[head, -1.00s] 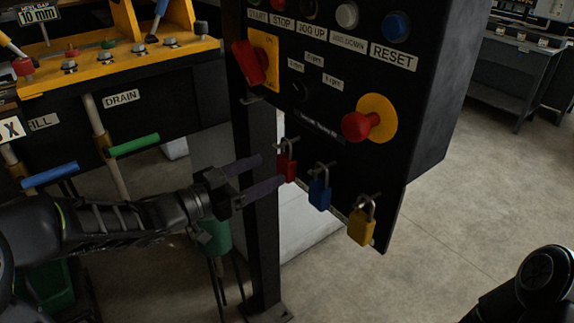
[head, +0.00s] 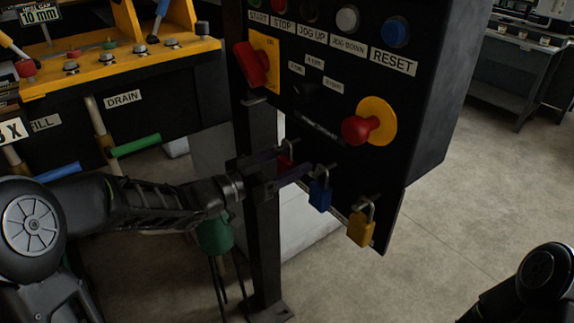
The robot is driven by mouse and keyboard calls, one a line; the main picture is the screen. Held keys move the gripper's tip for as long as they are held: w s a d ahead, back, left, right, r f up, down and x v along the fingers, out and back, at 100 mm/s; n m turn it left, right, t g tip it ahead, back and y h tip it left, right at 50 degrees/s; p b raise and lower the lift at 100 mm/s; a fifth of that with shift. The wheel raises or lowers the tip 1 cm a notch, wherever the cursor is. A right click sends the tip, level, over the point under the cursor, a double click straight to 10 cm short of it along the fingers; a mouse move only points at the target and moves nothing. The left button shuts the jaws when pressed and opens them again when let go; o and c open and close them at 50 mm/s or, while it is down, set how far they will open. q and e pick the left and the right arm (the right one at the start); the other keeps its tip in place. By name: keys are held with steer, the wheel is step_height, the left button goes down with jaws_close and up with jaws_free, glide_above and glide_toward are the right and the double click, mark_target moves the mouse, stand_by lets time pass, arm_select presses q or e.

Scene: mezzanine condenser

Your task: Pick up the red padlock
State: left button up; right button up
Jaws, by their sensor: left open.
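The red padlock (head: 285,160) hangs from a peg on the lower part of the black control panel, leftmost of three padlocks. Only part of its red body and shackle shows; my left gripper's fingers cover the rest. My left gripper (head: 293,162) is open, with its two fingers reaching to the padlock, one on the far left side and one on the near right side of it. Whether either finger touches it cannot be told. A part of my right arm shows at the lower right; its gripper is out of view.
A blue padlock (head: 320,190) hangs just right of my left fingers, close to the nearer one. A yellow padlock (head: 360,227) hangs further right. A red mushroom button (head: 361,128) and a red rotary handle (head: 250,63) stick out above. A black post (head: 264,250) stands below.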

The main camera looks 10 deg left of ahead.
arm_select(q)
steer(key=shift+c, duration=0.5)
jaws_close()
stand_by(0.6)
